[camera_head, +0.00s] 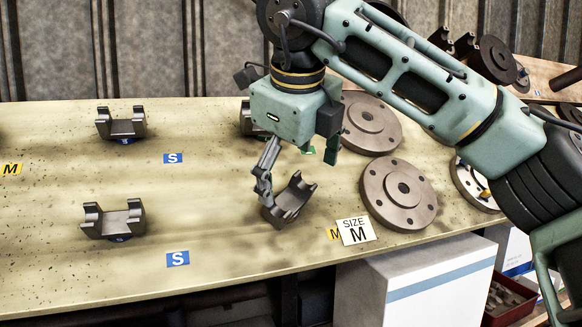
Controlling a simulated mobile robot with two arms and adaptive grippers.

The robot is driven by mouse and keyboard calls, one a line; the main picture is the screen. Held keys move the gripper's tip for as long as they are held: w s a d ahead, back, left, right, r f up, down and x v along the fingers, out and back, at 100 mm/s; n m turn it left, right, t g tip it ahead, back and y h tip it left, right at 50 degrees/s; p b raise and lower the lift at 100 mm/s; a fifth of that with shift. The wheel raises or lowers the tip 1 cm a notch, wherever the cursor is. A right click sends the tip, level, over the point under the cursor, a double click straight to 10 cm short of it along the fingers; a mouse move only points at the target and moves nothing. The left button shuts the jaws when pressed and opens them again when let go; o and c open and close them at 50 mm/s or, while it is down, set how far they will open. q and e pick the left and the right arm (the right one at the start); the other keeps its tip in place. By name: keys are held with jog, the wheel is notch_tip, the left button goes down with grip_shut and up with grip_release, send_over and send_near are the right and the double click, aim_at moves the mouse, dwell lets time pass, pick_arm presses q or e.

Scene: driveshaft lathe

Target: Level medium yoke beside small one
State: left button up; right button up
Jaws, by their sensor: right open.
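The medium yoke (290,201), a dark grey U-shaped metal piece, stands tilted on the bench near the front edge, beside the M labels. My right gripper (297,174) hangs just above it, open, with one finger close to the yoke's left side; I cannot tell whether they touch. A small yoke (115,220) sits level on a blue base in the front row to the left. Another small yoke (121,124) sits level behind it. A further yoke (247,120) is mostly hidden behind my right gripper. My left gripper is out of view.
The speckled bench (210,215) is clear between the front yokes. Blue S labels (178,259) and a white "SIZE M" card (356,231) lie on it. Round flanges (399,194) lie to the right. A white cabinet (415,285) stands below the front edge.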

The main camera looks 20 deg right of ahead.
aim_at(292, 206)
jog(key=f, duration=0.1)
jog(key=f+p, duration=0.1)
jog(key=f, duration=0.1)
jog(key=shift+w+f, duration=0.15)
jog(key=shift+w, duration=0.25)
jog(key=p+x, duration=0.1)
jog(key=x, duration=0.1)
jog(key=shift+w+d+f, duration=0.15)
jog(key=shift+w, duration=0.2)
jog(key=shift+w+f, duration=0.15)
jog(key=shift+f, duration=0.2)
jog(key=c, duration=1.9)
jog(key=o, duration=1.2)
jog(key=shift+c, duration=0.9)
jog(key=shift+r, duration=0.15)
jog(key=c, duration=1.3)
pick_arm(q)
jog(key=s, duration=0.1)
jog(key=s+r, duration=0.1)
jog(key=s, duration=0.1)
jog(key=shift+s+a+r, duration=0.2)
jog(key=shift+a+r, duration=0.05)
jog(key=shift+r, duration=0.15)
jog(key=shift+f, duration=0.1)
